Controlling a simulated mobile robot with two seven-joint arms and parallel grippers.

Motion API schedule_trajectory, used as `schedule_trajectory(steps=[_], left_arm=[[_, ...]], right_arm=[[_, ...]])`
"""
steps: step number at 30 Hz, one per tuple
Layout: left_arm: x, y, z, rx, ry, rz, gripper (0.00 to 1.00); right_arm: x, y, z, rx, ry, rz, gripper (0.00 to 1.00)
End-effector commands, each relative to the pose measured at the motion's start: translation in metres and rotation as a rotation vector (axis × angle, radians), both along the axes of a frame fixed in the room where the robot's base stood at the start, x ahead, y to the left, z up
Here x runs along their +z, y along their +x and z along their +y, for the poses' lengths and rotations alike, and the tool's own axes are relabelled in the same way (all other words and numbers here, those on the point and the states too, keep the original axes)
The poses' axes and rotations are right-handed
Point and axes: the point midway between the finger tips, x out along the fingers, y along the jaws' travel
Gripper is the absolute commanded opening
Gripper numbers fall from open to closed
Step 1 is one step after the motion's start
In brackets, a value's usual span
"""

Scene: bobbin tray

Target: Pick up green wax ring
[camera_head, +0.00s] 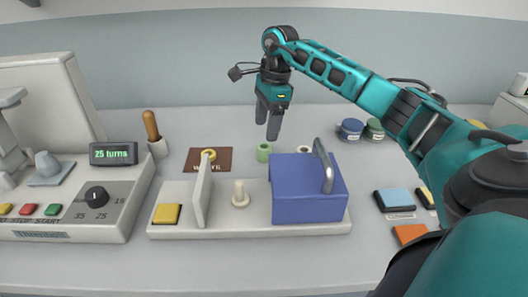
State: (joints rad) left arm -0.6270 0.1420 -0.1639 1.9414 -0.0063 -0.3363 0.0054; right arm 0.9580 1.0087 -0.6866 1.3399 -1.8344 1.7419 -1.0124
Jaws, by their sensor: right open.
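The green wax ring (264,152) looks like a small pale green ring standing on the table, behind the white base and just left of the blue box. My right gripper (267,130) hangs above and slightly behind it in the picture, fingers pointing down. Its two dark fingers are apart with nothing between them, and they do not appear to touch the ring. My left gripper is not in view.
A blue box with a handle (306,200) and a white peg (240,195) stand on the white base (250,225). A yellow ring (209,154) lies on a brown mat (195,167). Blue (350,128) and green (374,129) round tins stand right. A winding machine (70,200) is left.

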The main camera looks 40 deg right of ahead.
Motion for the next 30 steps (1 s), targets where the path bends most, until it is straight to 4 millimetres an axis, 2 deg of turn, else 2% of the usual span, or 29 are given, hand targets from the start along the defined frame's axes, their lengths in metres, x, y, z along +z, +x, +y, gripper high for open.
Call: schedule_trajectory(steps=[3,8,18,26,30], left_arm=[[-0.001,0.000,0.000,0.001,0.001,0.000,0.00],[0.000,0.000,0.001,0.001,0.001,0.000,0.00],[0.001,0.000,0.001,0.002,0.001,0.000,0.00],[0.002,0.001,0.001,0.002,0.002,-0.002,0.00],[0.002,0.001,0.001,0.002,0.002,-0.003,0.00]], right_arm=[[-0.016,0.001,0.002,0.000,0.001,0.002,0.72],[-0.026,0.001,0.004,0.000,0.000,0.000,0.72],[-0.071,-0.001,0.009,-0.001,0.003,0.001,0.72],[-0.074,0.000,0.010,0.000,0.001,-0.001,0.72],[-0.074,0.000,0.009,0.000,0.001,-0.001,0.61]])
